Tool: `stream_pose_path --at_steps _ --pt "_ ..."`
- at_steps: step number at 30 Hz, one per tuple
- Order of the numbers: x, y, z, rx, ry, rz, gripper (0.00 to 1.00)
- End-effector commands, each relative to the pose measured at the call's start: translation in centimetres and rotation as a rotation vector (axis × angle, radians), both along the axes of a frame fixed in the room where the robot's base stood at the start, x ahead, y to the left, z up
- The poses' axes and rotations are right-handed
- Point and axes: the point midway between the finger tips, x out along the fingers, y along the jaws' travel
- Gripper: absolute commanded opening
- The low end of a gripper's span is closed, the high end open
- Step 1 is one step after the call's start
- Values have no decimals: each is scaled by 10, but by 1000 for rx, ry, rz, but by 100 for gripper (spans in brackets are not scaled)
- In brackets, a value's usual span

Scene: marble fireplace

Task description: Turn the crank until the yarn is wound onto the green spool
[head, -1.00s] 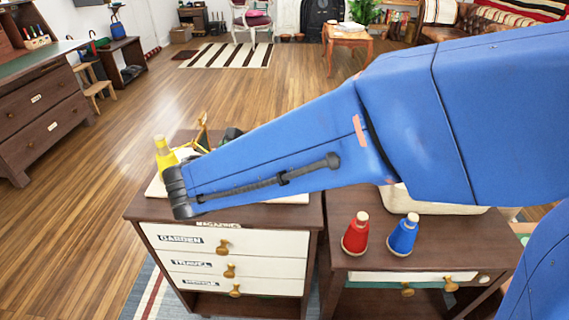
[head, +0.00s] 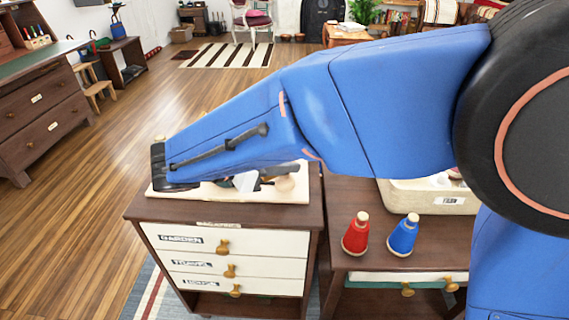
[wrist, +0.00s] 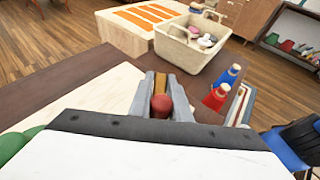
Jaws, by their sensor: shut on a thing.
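In the wrist view my gripper (wrist: 161,92) is shut around the crank's reddish knob (wrist: 161,106), with a brass-coloured bar (wrist: 160,80) between the fingers. A rounded green thing (wrist: 14,146) shows at the lower left edge; I cannot tell if it is the green spool. The pale board (wrist: 122,92) lies beside the gripper. In the head view this board (head: 215,192) sits on the left cabinet, and my blue forearm covers most of what stands on it. The yarn and its winding are hidden.
Drawers with knobs (head: 222,246) face me below the board. Open floor lies left.

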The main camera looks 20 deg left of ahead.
Motion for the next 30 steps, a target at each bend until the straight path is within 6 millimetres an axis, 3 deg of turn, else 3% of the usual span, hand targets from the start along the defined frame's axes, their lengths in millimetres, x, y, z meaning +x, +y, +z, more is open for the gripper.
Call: stream_pose_path --at_steps 3,4,6,17,30 --pt "0 0 0 -1 1 0 0" --pt "0 0 0 0 0 0 24" --pt "0 0 0 0 0 0 33" --pt "-3 3 2 1 -1 2 33" --pt "-55 49 30 2 0 4 33"
